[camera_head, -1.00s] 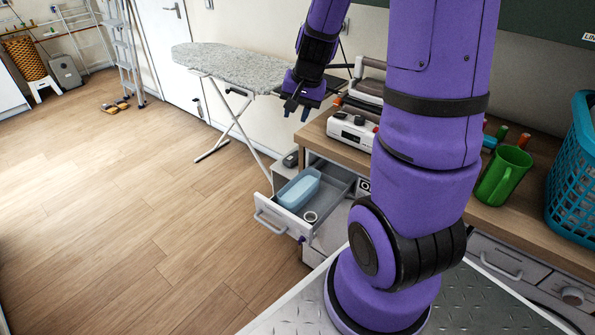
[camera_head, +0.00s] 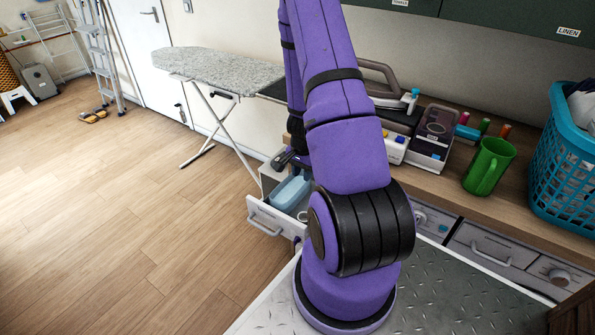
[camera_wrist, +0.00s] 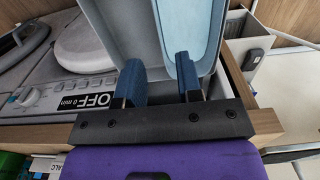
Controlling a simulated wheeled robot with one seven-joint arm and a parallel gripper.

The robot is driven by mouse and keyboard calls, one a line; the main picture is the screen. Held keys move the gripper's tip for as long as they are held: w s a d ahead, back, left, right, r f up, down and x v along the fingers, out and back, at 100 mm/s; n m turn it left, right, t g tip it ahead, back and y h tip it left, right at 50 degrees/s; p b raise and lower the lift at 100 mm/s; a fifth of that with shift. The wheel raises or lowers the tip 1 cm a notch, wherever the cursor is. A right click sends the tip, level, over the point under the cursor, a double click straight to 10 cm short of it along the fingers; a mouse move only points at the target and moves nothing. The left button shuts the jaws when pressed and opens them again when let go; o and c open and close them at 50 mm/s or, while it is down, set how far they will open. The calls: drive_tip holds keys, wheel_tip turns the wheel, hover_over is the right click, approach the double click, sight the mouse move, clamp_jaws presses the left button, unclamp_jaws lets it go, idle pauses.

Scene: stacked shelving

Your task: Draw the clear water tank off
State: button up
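A pale blue, translucent-looking tub (camera_head: 291,190) lies in the pulled-out drawer (camera_head: 268,215). It also shows in the wrist view (camera_wrist: 198,25). I cannot tell whether this tub is the water tank. My gripper (camera_wrist: 167,72) is open, its two blue fingers apart with nothing visibly held between them. It is over the drawer, and its right finger overlaps the tub's near end in the picture; contact cannot be told. In the head view my arm hides most of the gripper.
A dark-topped box (camera_head: 435,132), a green mug (camera_head: 487,166) and a blue basket (camera_head: 568,165) stand on the wooden counter (camera_head: 437,185). A small round thing (camera_head: 302,216) is in the drawer. An ironing board (camera_head: 215,65) stands behind.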

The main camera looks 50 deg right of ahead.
sight(291, 192)
drive_tip(key=shift+f, duration=5.2)
drive_tip(key=shift+c, duration=0.2)
clamp_jaws()
